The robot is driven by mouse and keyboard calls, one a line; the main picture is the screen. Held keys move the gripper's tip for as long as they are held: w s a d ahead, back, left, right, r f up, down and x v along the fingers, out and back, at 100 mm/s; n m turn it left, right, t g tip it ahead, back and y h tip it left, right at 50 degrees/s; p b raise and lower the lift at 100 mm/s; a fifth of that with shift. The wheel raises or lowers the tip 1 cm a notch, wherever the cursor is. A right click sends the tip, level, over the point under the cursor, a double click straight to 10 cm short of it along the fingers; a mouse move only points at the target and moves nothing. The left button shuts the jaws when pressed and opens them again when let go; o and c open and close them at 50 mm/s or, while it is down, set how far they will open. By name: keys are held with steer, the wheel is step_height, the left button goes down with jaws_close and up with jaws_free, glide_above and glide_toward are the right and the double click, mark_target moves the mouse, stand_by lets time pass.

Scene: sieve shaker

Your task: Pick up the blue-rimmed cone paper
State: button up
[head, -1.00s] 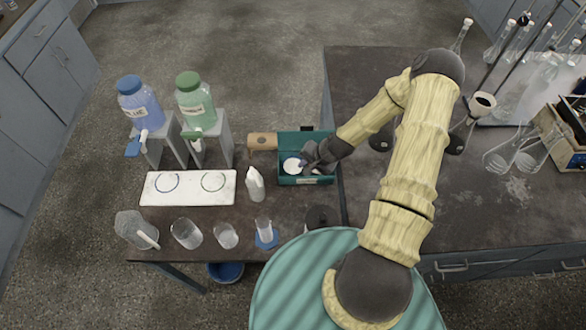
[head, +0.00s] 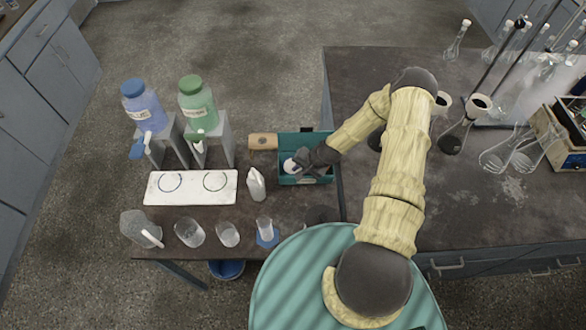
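A white round paper (head: 289,165) lies inside the teal box (head: 283,144), near the box's left side. It is partly covered by my gripper, and its rim colour is too small to make out. My dark gripper (head: 301,162) is down in the box, at the right edge of the paper. Its fingers are too small and dark to tell whether they are open or shut on the paper.
Left of the box are a wooden block (head: 263,141), a white bottle (head: 257,185) and a white tray (head: 191,199) with two ringed circles. Blue (head: 142,105) and green (head: 197,103) jars stand behind. Several glass beakers line the front. Flasks (head: 456,130) stand at right.

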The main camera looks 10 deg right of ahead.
mark_target(300, 169)
jaws_close()
steer(key=shift+r, duration=0.1)
step_height(300, 169, up, 10)
steer(key=b, duration=0.3)
stand_by(0.5)
stand_by(0.5)
